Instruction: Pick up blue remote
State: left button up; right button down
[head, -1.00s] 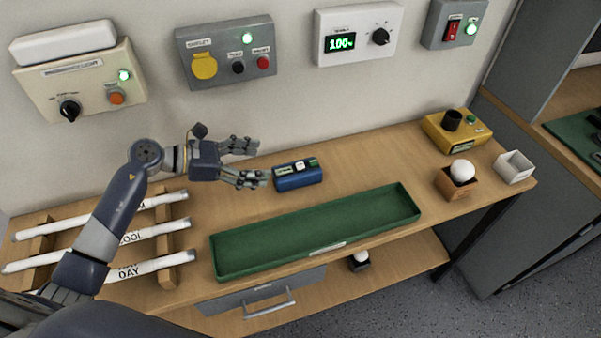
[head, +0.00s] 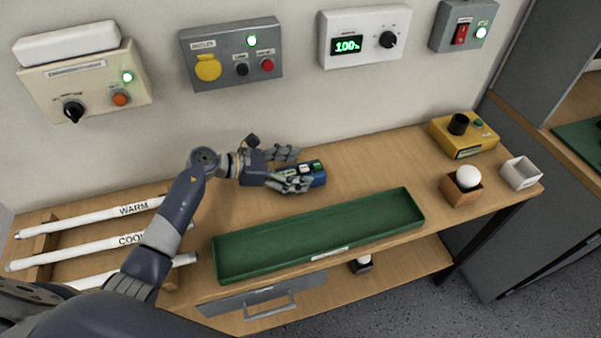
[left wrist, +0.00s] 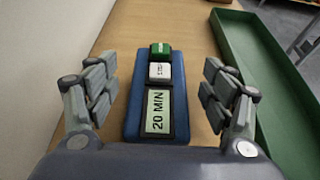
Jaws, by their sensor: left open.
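The blue remote (head: 316,174) lies on the wooden bench behind the green tray. In the left wrist view the remote (left wrist: 178,82) shows a green button, a white button and a display reading "20 MIN". My left gripper (head: 295,168) is open around the remote's near end, with one finger on each side. In the left wrist view my left gripper's fingers (left wrist: 162,95) stand apart from both long sides of the remote, with bench showing between. In the head view the fingers and hand hide part of the remote. My right gripper is not in view.
The long green tray (head: 405,205) lies in front of the remote. White tubes rest in a wooden rack (head: 38,250) at left. A yellow box (head: 465,140), a wooden holder (head: 461,194) with a white ball and a white box (head: 521,173) stand at right. Control boxes hang on the wall behind.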

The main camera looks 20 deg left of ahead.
pick_arm(q)
jog(key=shift+x, duration=0.85)
jog(key=shift+a, duration=0.1)
jog(key=c, duration=1.2)
jog(key=shift+c, duration=0.2)
jog(key=shift+r, duration=0.1)
